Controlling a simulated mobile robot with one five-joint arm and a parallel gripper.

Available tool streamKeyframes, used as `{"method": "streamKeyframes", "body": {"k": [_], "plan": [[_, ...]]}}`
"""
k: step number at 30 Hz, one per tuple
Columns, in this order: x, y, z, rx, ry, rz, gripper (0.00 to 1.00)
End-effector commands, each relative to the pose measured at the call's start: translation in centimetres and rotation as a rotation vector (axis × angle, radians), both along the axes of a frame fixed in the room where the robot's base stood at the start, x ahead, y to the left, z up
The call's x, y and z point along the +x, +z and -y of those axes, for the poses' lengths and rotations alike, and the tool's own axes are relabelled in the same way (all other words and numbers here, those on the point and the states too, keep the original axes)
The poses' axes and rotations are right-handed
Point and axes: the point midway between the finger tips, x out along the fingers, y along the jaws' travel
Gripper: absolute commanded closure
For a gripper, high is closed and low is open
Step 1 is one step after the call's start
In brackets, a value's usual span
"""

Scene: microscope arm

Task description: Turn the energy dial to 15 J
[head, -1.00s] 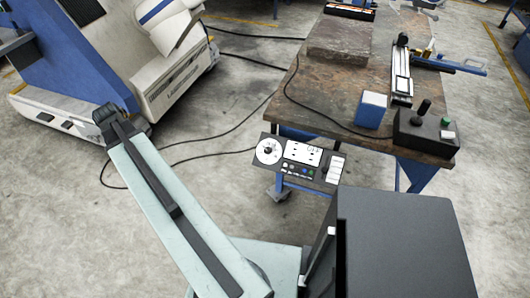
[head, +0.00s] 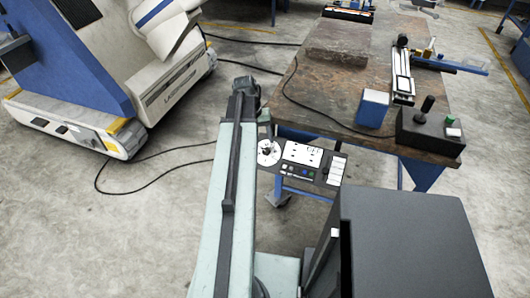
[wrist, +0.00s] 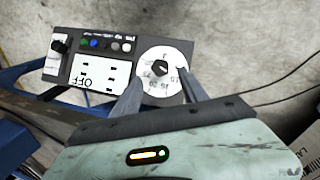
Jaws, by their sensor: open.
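The dial is a white numbered disc (wrist: 164,87) with a small black knob (wrist: 158,68) at its centre. It sits at one end of a dark control panel (wrist: 117,45). The panel also shows in the head view (head: 329,178), with the dial (head: 268,152) at its left end, close beside my arm. In the wrist view my gripper (wrist: 162,78) is open, its two grey fingers on either side of the knob and overlapping the disc's edges. I cannot tell whether the fingers touch the dial. The fingers do not show in the head view.
The panel has several coloured buttons (wrist: 105,43) and a white label plate (wrist: 88,75) marked OFF. A worktable (head: 345,75) stands behind it with a blue-and-white box (head: 372,108) and a joystick box (head: 428,132). Black cables (head: 150,160) run over the floor at left.

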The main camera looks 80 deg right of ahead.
Motion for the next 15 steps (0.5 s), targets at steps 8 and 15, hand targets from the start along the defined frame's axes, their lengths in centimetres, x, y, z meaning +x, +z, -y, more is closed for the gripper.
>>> {"method": "streamKeyframes", "body": {"k": [8, 15], "plan": [[-1.0, -5.5, 0.1, 0.000, 0.000, 0.000, 0.49], [-1.3, -5.8, 0.2, 0.000, 0.000, 0.000, 0.49]]}}
